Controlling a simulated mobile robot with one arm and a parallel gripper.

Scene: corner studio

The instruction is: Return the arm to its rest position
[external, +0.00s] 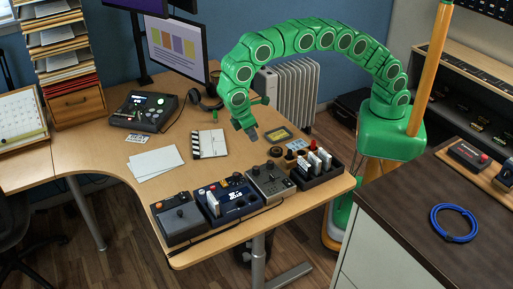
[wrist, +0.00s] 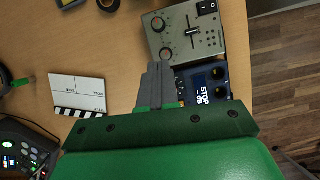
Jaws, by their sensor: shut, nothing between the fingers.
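My green segmented arm arches over the desk (external: 105,143) from its base at the right. My gripper (external: 252,134) points down above the desk in the external view, between the clapperboard and the row of devices. Its grey fingers are together and hold nothing. In the wrist view my gripper (wrist: 157,70) shows the fingers closed side by side, over bare desk beside a grey mixer (wrist: 186,35) and partly in front of a dark blue device (wrist: 218,82).
A clapperboard (external: 209,143) and white papers (external: 156,163) lie on the desk. Several devices line its front edge, next to a black rack (external: 318,172). A monitor (external: 176,44) stands behind. A dark counter (external: 430,215) with a blue cable coil (external: 454,223) is at the right.

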